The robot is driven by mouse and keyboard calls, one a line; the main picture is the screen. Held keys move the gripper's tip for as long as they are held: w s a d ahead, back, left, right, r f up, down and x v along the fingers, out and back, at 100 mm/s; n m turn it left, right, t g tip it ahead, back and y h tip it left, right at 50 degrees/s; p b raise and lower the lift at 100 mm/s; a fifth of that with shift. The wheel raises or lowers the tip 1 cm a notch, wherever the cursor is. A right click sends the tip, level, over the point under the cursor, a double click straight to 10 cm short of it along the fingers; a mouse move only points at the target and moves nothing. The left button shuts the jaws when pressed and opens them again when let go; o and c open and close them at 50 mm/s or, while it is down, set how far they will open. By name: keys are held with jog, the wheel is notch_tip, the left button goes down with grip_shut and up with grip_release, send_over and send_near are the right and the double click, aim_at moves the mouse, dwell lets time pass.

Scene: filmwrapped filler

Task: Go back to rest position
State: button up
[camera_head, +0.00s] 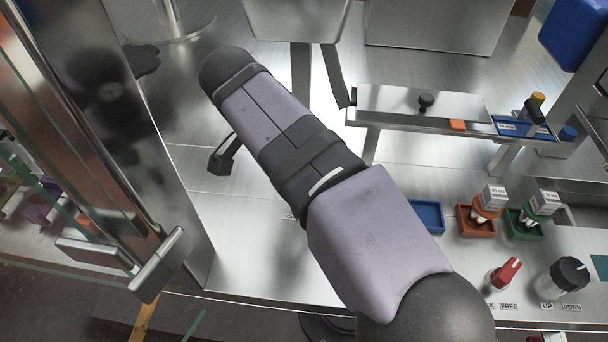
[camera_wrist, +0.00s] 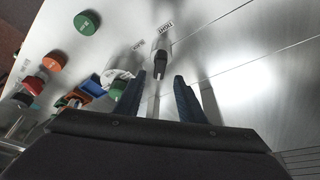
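In the wrist view, my gripper (camera_wrist: 157,85) shows two dark blue fingers standing apart, with a clear gap between them. A metal bar with a black end (camera_wrist: 161,63), beside a "TIGHT" label, lies beyond and between the fingers. I cannot tell whether they touch it; I see nothing clamped. In the head view my arm stretches from the bottom right to the upper left over the steel machine top (camera_head: 240,240). My gripper is hidden there behind the arm.
A glass door with a metal handle (camera_head: 160,265) stands left of my arm. At right are a raised rail (camera_head: 420,102), a blue tray (camera_head: 427,215), orange (camera_head: 477,222) and green (camera_head: 524,224) holders, a red knob (camera_head: 505,274) and a black knob (camera_head: 569,275).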

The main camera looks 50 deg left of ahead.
jog(key=shift+s+r, duration=0.2)
jog(key=shift+r, duration=0.25)
